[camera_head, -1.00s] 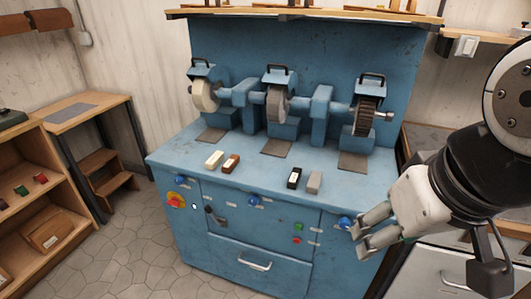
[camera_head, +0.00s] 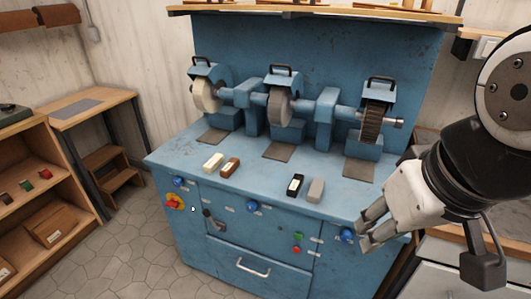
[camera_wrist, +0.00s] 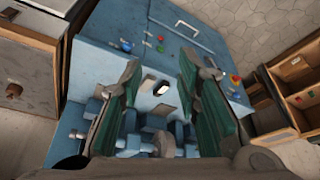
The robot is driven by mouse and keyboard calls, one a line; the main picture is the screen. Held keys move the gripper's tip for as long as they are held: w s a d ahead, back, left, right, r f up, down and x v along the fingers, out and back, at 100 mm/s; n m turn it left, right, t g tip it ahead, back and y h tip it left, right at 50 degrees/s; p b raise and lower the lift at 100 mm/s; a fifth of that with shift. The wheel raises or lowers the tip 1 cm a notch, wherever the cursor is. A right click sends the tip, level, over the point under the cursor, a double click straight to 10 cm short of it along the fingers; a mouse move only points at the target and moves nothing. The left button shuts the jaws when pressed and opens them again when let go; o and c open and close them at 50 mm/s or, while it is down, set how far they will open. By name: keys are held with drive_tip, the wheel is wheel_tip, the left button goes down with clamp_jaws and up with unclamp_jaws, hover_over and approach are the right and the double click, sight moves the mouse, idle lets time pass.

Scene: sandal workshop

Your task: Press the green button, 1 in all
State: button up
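The green button (camera_head: 298,236) is on the front panel of the blue grinding machine (camera_head: 270,190), above a red button (camera_head: 297,250). In the wrist view, which sees the machine upside down, the green button (camera_wrist: 160,48) is small and lies beyond the fingertips. My gripper (camera_head: 366,229) is at the right of the panel, in front of it and beside a blue knob (camera_head: 346,235). In the wrist view my gripper (camera_wrist: 160,62) is open, with its dark green finger pads well apart and nothing held. Whether it touches the panel cannot be told.
A drawer handle (camera_head: 253,267) is below the buttons. A red-and-yellow switch (camera_head: 175,202) and other blue knobs are to the left. Small blocks, including a grey one (camera_head: 316,190), lie on the machine top. A wooden shelf (camera_head: 40,190) stands at far left; floor between is clear.

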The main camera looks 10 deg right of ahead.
clamp_jaws()
idle(1.0)
